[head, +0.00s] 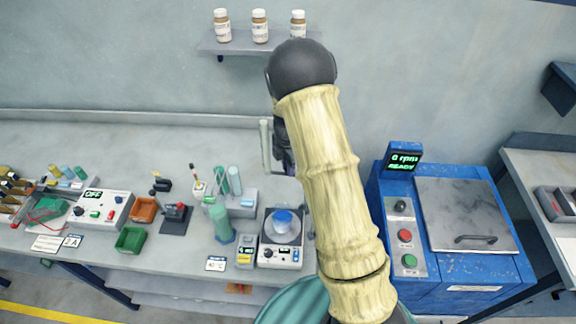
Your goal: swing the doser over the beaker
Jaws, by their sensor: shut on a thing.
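The beaker (283,220), with blue in it, stands on a white balance-like unit (279,254) near the bench's front edge. A pale upright post (265,145), likely part of the doser, stands behind it and to its left. My gripper (288,162) shows only as a dark sliver between the post and my pale arm. It is shut on what seems to be the doser, behind the beaker. My arm hides the fingertips and most of the doser, so its exact angle cannot be told.
A blue machine (440,240) with a display stands close on the right of my arm. Left of the beaker are a green cylinder (220,222), a tube rack (240,203) and a control box (100,208). A shelf (240,42) with jars hangs above. The back left bench is clear.

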